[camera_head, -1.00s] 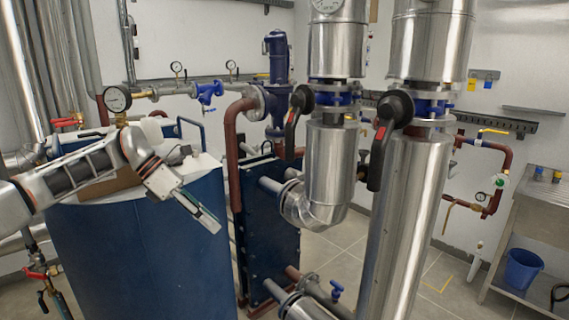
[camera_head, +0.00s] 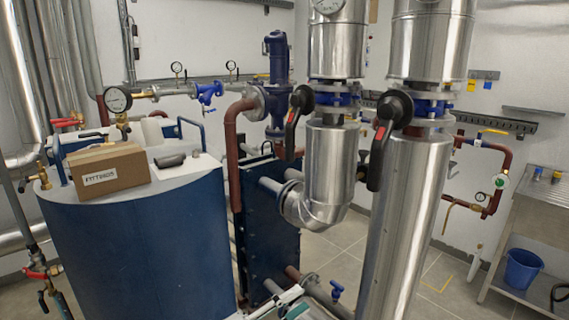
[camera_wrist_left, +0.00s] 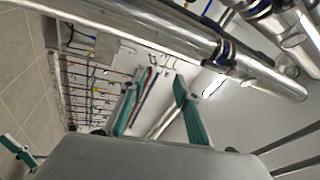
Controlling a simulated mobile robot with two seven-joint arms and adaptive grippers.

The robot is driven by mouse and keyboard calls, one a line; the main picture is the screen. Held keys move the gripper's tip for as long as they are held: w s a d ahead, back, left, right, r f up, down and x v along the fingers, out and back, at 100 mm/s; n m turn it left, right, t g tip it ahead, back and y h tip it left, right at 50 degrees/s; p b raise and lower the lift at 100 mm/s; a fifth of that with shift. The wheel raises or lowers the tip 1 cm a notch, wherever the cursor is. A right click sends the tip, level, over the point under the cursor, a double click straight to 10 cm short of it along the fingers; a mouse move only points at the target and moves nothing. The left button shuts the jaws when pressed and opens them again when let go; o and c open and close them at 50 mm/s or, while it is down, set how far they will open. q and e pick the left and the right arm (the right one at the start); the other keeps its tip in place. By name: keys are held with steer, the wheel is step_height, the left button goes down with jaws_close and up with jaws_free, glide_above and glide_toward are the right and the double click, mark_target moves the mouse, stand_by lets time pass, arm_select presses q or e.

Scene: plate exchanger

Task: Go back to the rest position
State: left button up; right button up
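My left gripper (camera_head: 286,303) shows only in part at the bottom edge of the head view, low in front of the plate exchanger's pipes. In the left wrist view its two teal fingers (camera_wrist_left: 158,98) stand apart with nothing between them, so it is open and empty. Another teal finger-like part (camera_wrist_left: 20,152) shows at the lower left of the left wrist view; it may belong to my right gripper, but its state cannot be made out. My right gripper does not show clearly in the head view.
The dark blue plate exchanger (camera_head: 268,225) and large silver pipes (camera_head: 405,220) fill the middle. Floor is clear before the sink bench (camera_head: 535,220) and blue bucket (camera_head: 522,268).

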arm_select(q)
steer(key=s+a+f+n+t+y, duration=0.1)
steer(key=s+a+f+n+y, duration=0.55)
steer(key=a+f+n, duration=0.35)
steer(key=s+a+f+n+t+y, duration=0.2)
steer(key=s+a+f+n+y, duration=0.5)
steer(key=f+n, duration=0.4)
steer(key=s+a+f+n+g+y, duration=0.2)
steer(key=s+a+f+g, duration=0.1)
steer(key=s+a+f, duration=0.4)
steer(key=s+f, duration=0.1)
steer(key=s, duration=0.1)
steer(key=shift+s+a+n, duration=0.25)
steer(key=shift+s+n, duration=0.15)
